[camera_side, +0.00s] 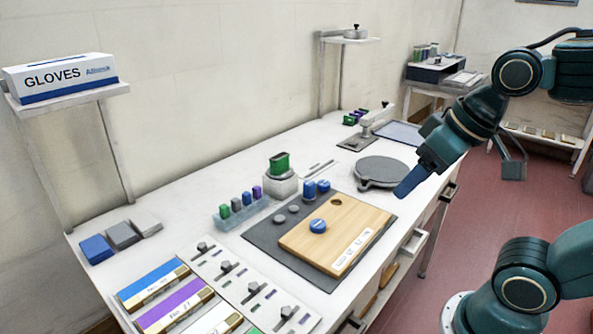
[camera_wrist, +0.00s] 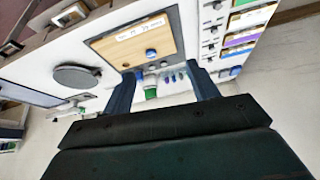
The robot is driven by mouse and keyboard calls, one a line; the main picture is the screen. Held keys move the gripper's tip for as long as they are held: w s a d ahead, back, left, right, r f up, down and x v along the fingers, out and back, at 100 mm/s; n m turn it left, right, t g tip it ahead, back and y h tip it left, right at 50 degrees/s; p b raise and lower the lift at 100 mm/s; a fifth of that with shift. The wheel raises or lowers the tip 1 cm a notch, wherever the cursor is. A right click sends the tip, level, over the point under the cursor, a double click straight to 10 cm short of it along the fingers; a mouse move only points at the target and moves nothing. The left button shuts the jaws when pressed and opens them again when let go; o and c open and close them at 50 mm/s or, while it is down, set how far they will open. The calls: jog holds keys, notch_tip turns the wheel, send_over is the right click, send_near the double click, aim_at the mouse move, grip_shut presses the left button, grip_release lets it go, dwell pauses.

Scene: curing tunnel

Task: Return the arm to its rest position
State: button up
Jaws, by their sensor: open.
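My gripper (camera_side: 410,182) is raised over the front edge of the white bench, to the right of the wooden board, in the side view. In the wrist view my gripper (camera_wrist: 163,88) shows two dark blue fingers spread apart with nothing between them. The green-topped item on a white block shows beyond the gap. In the side view my fingers overlap each other, and they appear clear of the bench top.
A wooden board (camera_side: 296,243) with a blue round piece (camera_side: 318,226) lies on a dark mat. A grey round plate (camera_side: 381,170) is close to my gripper. Open drawers (camera_side: 414,243) jut from the bench front. Red floor (camera_side: 455,240) is free at right.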

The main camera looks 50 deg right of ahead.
jog(key=shift+s+a+f+n, duration=0.15)
jog(key=shift+s+f+n, duration=0.35)
jog(key=shift+s, duration=0.2)
